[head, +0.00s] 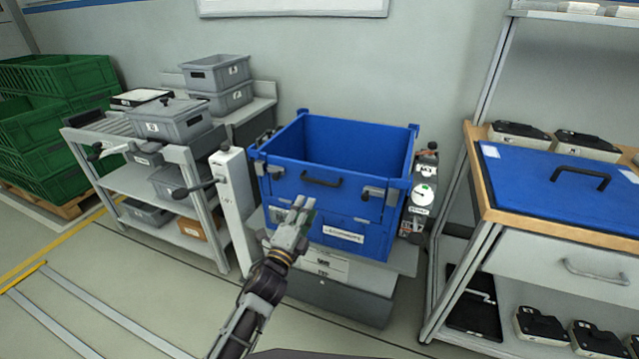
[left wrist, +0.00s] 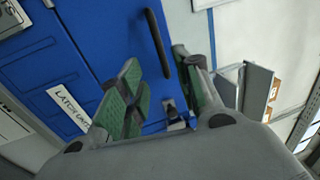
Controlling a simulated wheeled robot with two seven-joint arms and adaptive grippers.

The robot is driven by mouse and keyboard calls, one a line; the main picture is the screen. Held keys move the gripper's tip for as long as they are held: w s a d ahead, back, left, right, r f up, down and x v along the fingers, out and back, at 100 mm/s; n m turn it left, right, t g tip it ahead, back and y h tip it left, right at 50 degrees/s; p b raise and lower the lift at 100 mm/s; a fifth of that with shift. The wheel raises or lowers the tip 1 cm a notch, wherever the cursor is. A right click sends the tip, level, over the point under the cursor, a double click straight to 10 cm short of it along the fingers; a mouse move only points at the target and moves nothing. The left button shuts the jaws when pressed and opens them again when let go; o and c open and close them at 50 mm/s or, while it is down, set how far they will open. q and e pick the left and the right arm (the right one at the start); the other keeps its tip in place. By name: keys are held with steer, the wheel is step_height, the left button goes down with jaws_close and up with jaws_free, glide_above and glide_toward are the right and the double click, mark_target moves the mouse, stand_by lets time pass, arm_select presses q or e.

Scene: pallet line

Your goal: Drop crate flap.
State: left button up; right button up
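The blue crate (head: 353,135) stands open-topped on a grey stand. Its front flap (head: 335,196) is upright and has a black bar handle (head: 322,180). Grey latches sit at the flap's left (head: 275,172) and right (head: 374,193); whether they are fastened I cannot tell. A white label (head: 343,234) is on the lower front. My left gripper (head: 299,205) is in front of the flap, below and left of the handle. In the left wrist view its green-padded fingers (left wrist: 156,72) are apart with nothing between them, and the handle (left wrist: 157,42) shows beyond them. My right gripper is not in view.
A white post (head: 233,185) with a lever stands left of the crate, near a grey trolley (head: 130,175) with bins. A gauge unit (head: 422,195) is at its right. A bench with a blue top (head: 560,195) stands further right. Floor is clear at front left.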

mark_target(320, 183)
arm_select(q)
steer(key=b+x, duration=0.1)
steer(key=x, duration=1)
steer(key=shift+w, duration=0.15)
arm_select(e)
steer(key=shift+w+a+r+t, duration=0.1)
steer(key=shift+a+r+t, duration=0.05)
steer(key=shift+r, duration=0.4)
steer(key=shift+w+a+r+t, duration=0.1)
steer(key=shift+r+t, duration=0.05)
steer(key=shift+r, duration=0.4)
arm_select(q)
steer(key=shift+c, duration=0.3)
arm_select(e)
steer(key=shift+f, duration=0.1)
arm_select(q)
jaws_close()
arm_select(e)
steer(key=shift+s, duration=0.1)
